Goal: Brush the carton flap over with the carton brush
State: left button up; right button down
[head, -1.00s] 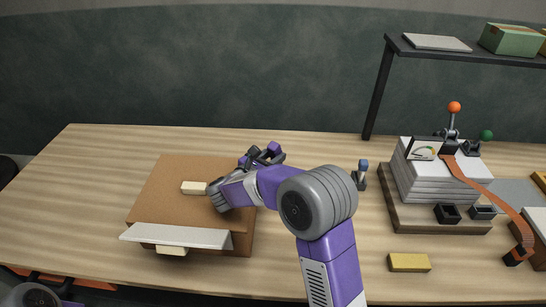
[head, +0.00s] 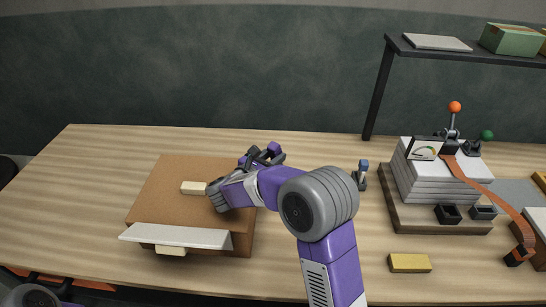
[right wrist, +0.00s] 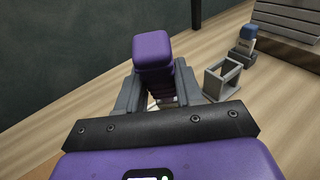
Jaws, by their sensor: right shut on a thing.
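The brown carton (head: 160,200) lies on the left part of the table, with a cream block (head: 193,188) on its top. A pale flap (head: 178,236) sticks out along its front edge, and another cream block (head: 171,250) shows below the flap. My right gripper (head: 260,158) is beyond the carton's back right corner. It is shut on a purple-handled thing, apparently the carton brush (head: 273,148). In the right wrist view the purple handle (right wrist: 152,55) stands between the fingers. The bristles cannot be made out. My left gripper is out of view.
A small blue-topped thing (head: 363,166) stands to the right; a grey open holder (right wrist: 222,78) shows in the right wrist view. Farther right are a stack of pale sheets (head: 410,184) and an orange strap (head: 492,190). A yellow block (head: 409,262) lies in front. The middle front table is clear.

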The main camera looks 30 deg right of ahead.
aim_at(273, 145)
jog(key=shift+s+f+b, duration=0.1)
jog(key=shift+f+b, duration=0.3)
jog(key=shift+b, duration=0.25)
dwell(1.4)
jog(key=shift+r, duration=0.15)
dwell(0.4)
jog(key=shift+r+p, duration=0.95)
jog(key=shift+r, duration=2.7)
